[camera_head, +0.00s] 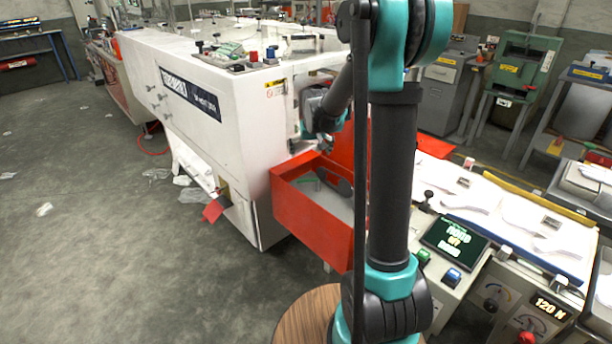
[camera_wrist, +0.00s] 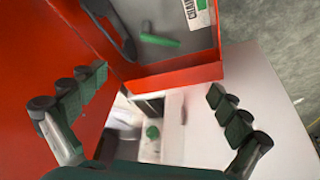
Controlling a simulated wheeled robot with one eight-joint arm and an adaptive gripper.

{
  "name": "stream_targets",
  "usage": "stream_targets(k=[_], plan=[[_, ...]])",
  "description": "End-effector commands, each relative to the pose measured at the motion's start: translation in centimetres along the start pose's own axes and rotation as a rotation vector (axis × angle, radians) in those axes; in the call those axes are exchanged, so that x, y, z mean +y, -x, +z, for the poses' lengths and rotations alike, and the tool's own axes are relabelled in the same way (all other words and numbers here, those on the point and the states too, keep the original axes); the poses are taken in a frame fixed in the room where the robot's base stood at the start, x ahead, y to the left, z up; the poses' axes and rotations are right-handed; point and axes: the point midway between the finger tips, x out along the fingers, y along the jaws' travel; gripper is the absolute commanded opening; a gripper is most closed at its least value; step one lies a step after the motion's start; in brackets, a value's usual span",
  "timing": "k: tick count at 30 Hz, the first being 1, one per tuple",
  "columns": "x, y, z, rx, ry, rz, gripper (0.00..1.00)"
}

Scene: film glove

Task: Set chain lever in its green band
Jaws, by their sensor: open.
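A red-walled guard box (camera_head: 310,213) with a grey inner panel is at the front end of the white machine. In the wrist view its red wall (camera_wrist: 175,77) crosses the upper middle. A green bar (camera_wrist: 160,41) lies against the grey panel, with a dark curved part (camera_wrist: 112,28) to its left. A white label with a green patch (camera_wrist: 200,5) is cut off by the top edge. I cannot tell which part is the chain lever. My gripper (camera_wrist: 150,100) is open and empty, its padded fingers wide apart. In the head view, my arm hides much of it.
A green knob (camera_wrist: 153,132) sits in a recess of the white machine (camera_wrist: 200,130), between my fingers. A large red panel (camera_wrist: 40,80) is close to my left finger. The grey floor (camera_head: 90,250) at left is mostly clear.

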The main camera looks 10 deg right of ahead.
Motion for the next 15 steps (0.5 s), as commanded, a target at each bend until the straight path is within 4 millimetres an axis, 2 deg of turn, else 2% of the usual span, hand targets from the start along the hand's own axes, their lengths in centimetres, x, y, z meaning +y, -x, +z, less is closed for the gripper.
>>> stream_targets(k=[15], plan=[[0.0, -8.6, 0.0, 0.0, 0.0, 0.0, 1.0]])
